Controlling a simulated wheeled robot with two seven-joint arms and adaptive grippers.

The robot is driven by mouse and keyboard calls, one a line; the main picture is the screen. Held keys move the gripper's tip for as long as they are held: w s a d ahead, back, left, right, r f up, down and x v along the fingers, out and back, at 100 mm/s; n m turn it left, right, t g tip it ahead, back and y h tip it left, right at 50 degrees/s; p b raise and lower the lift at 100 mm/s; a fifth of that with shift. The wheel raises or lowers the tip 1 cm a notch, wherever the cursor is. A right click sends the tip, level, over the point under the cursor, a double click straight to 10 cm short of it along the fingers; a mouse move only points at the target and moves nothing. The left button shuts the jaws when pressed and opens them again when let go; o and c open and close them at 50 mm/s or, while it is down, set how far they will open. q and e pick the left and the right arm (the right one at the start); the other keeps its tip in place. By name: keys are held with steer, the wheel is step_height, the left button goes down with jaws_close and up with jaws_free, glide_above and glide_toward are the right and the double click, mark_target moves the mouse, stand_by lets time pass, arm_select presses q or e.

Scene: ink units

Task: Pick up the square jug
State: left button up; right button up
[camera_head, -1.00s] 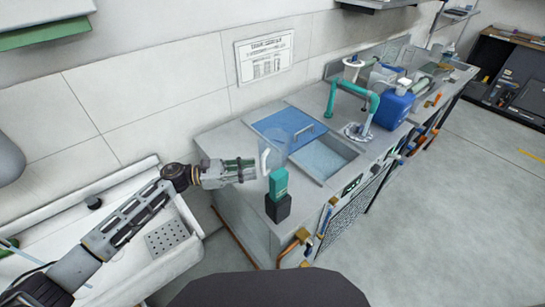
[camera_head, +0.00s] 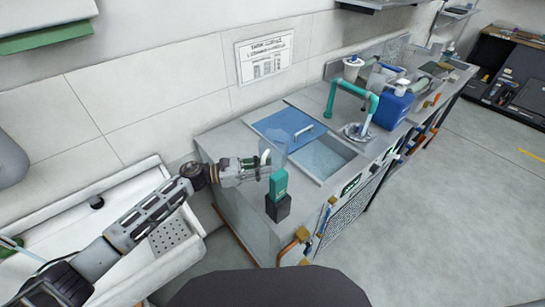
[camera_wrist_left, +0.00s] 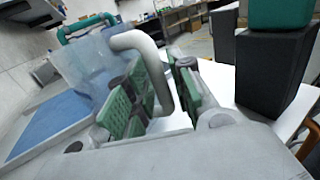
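The square jug (camera_head: 276,149) is clear, with a pale curved handle, and stands on the counter's near left part. In the left wrist view the jug (camera_wrist_left: 84,66) is at the left, its handle (camera_wrist_left: 134,42) facing the gripper. My left gripper (camera_head: 259,166) reaches the handle from the left. In the wrist view its green finger pads (camera_wrist_left: 156,92) are apart, with the handle between them. A gap shows, so it does not look clamped. My right gripper is out of view.
A teal block (camera_head: 278,183) on a black base (camera_head: 278,207) stands close beside the jug, at the counter's near corner. Behind are a blue panel (camera_head: 279,122), a sink (camera_head: 320,158), a teal tap (camera_head: 352,88) and a blue canister (camera_head: 392,108).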

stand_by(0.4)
arm_select(q)
jaws_close()
steer(key=shift+r, duration=0.1)
steer(key=shift+r, duration=4.95)
steer(key=shift+b, duration=0.3)
